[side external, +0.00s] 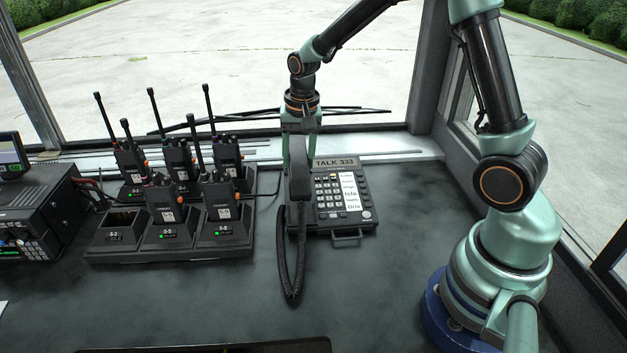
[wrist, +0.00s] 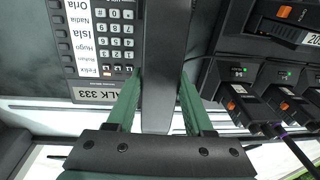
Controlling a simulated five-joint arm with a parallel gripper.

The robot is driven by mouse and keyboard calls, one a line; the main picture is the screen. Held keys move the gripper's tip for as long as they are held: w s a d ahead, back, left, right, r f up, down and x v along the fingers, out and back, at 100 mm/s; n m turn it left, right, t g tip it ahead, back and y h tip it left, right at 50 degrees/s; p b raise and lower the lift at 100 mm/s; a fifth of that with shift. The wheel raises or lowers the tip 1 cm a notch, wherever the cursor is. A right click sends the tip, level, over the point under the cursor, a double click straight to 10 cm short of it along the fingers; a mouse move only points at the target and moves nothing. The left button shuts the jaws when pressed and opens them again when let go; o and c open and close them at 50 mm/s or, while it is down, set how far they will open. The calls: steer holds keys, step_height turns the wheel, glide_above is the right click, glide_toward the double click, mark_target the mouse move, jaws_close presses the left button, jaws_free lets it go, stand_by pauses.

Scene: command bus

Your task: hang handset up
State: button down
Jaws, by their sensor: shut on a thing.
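The black handset (side external: 299,182) stands lengthwise along the left side of the desk phone (side external: 347,228) in the side view. My gripper (side external: 300,160) comes down from above with its green fingers on either side of the handset's far part, shut on it. In the wrist view, my gripper (wrist: 161,85) has the handset (wrist: 162,50) between its two fingers. The phone's keypad side (wrist: 75,70) is left of it there. The coiled cord (side external: 291,275) hangs in a loop towards the front. The cradle under the handset is hidden, so I cannot tell whether they touch.
Several radios stand in two charger racks (side external: 180,243) left of the phone; one front slot (side external: 118,217) is empty. Their upright antennas rise near my arm's left. A black radio unit (side external: 30,225) sits at far left. The front middle desk (side external: 220,305) is clear.

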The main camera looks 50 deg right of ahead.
mark_target(327, 189)
steer(key=shift+f, duration=2.4)
steer(key=shift+s+d+f, duration=0.15)
steer(key=shift+s+f, duration=0.05)
steer(key=shift+c, duration=1)
jaws_free()
steer(key=shift+w, duration=0.1)
